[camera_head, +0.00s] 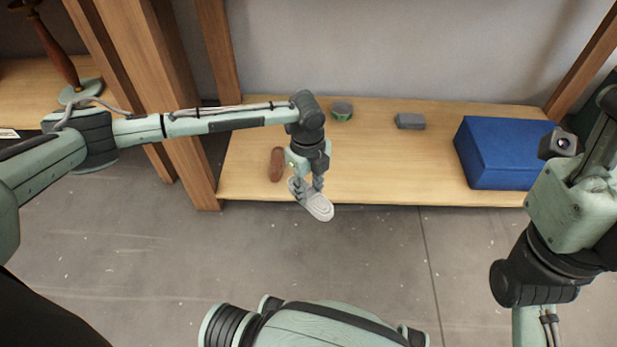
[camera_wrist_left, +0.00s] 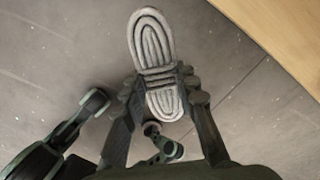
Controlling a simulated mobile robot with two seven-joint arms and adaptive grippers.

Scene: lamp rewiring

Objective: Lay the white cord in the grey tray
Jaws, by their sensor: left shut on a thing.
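The white cord (camera_head: 318,206) is a flat coiled bundle, bound across its middle. My left gripper (camera_head: 307,187) is shut on it and holds it in the air, in front of the shelf's front edge. In the left wrist view, the cord (camera_wrist_left: 153,45) sticks out beyond the two fingers of the left gripper (camera_wrist_left: 160,88), with grey floor behind it. My right arm shows at the right edge of the head view, but I cannot make out its fingers. I see no grey tray in either view.
A wooden shelf (camera_head: 390,165) holds a brown oblong thing (camera_head: 277,164), a small green-sided round thing (camera_head: 342,110), a small grey block (camera_head: 410,121) and a large blue box (camera_head: 503,153). Wooden posts stand on both sides. The shelf's middle is bare. A dark red lamp-like stand (camera_head: 57,55) is at upper left.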

